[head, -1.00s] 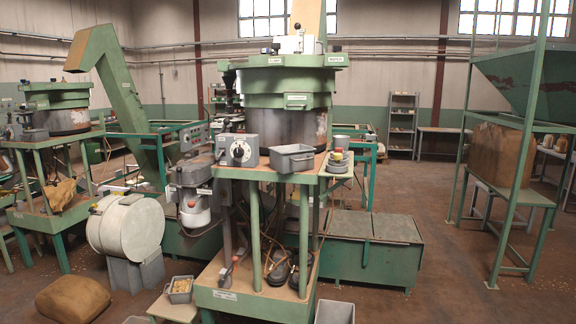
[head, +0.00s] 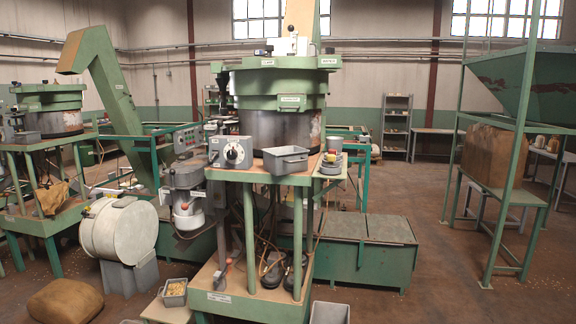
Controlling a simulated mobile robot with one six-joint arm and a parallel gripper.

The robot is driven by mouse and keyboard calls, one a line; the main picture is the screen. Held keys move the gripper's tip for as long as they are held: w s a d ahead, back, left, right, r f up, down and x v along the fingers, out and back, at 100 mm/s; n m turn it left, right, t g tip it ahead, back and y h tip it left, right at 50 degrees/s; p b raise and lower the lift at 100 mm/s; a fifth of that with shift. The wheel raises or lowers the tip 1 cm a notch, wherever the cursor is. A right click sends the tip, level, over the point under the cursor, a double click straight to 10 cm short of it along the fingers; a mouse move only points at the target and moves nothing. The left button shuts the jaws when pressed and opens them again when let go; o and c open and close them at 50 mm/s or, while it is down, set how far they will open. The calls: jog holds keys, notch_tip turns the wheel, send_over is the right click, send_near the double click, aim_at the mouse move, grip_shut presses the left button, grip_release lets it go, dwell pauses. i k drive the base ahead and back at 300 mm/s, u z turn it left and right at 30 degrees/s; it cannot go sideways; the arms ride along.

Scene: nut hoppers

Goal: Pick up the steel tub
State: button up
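A grey, open rectangular metal tub (head: 286,161) sits upright on the wooden-topped shelf of the central green machine, right of a grey control box with a dial. A second grey tub (head: 174,293), holding pale nuts, sits on a low stand at lower left. A third grey bin (head: 329,313) is cut off by the bottom edge. A small grey round container (head: 334,145) stands at the shelf's right end. I cannot tell for certain which is the steel tub; the one on the shelf looks most like it. My gripper is not in view.
The control box (head: 232,152) stands close to the left of the shelf tub. The round hopper (head: 284,127) rises behind it. A white drum (head: 118,231) and a brown sack (head: 65,302) are at lower left. Open brown floor (head: 450,270) lies to the right.

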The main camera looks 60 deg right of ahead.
aim_at(278, 161)
jog(key=z, duration=0.05)
jog(key=i, duration=0.9)
jog(key=u, duration=0.05)
